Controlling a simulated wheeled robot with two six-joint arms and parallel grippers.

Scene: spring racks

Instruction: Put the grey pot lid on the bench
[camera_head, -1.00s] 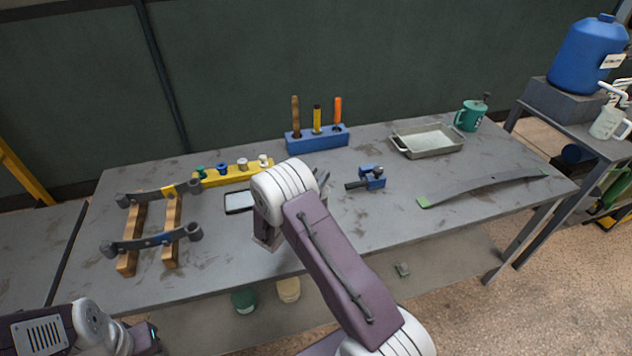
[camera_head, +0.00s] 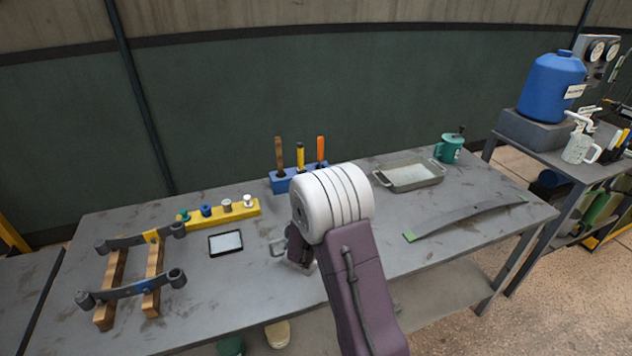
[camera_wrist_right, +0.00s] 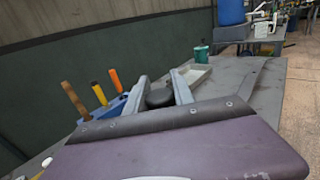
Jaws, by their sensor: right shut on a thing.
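In the right wrist view, my right gripper (camera_wrist_right: 162,90) has its two pale grey fingers closed around a dark round knob-like piece (camera_wrist_right: 158,98). This looks like the knob of the grey pot lid; the rest of the lid is hidden behind my gripper body. In the head view, my right arm reaches over the bench (camera_head: 215,285), and its white wrist joint hides most of the gripper. A small grey part shows just left of the wrist, and I cannot tell whether it is a finger or the lid. My left gripper is out of view.
Bare bench shows front left of centre.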

